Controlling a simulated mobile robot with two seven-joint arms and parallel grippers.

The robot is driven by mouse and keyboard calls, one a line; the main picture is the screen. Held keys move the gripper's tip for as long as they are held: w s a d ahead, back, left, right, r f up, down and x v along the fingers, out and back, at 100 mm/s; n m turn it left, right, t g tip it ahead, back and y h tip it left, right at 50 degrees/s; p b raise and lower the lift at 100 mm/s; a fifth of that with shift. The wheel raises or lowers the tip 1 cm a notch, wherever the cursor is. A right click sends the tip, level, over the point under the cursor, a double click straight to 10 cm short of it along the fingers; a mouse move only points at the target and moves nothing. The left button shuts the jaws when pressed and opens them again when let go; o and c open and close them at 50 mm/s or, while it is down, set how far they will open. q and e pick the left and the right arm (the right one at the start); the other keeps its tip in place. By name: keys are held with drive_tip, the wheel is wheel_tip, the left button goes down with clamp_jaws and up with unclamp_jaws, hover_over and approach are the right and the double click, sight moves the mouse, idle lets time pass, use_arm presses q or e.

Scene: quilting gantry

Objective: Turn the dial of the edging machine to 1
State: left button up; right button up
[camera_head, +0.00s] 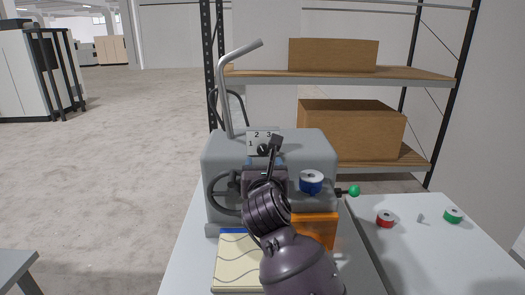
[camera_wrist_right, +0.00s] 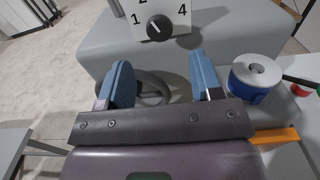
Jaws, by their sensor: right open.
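The edging machine (camera_head: 310,150) is a grey box on the table, with a white number plate (camera_head: 254,136) on its upper front. The plate's black dial (camera_head: 263,150) is partly covered by my right arm in the head view. In the right wrist view the dial (camera_wrist_right: 159,27) shows clearly, with 1 at its left and 4 at its right; its setting is hard to read. My right gripper (camera_wrist_right: 163,80) is open and empty, its blue fingers pointing towards the machine, apart from the dial. My left gripper is out of view.
A blue spool (camera_head: 311,182) and a black handwheel (camera_head: 219,194) are on the machine. A green-knobbed lever (camera_head: 354,191) sticks out right. Cream fabric (camera_head: 232,272) and an orange part (camera_head: 317,230) lie in front. A red spool (camera_head: 385,218) and a green spool (camera_head: 453,215) stand right.

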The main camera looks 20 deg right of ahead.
sight(264, 152)
drive_tip(key=p+x, duration=0.1)
drive_tip(key=x, duration=0.6)
drive_tip(key=shift+w+d, duration=0.15)
drive_tip(key=shift+w, duration=0.25)
drive_tip(key=c, duration=0.9)
drive_tip(key=shift+n, duration=0.4)
drive_tip(key=n, duration=0.4)
drive_tip(key=shift+n, duration=2.5)
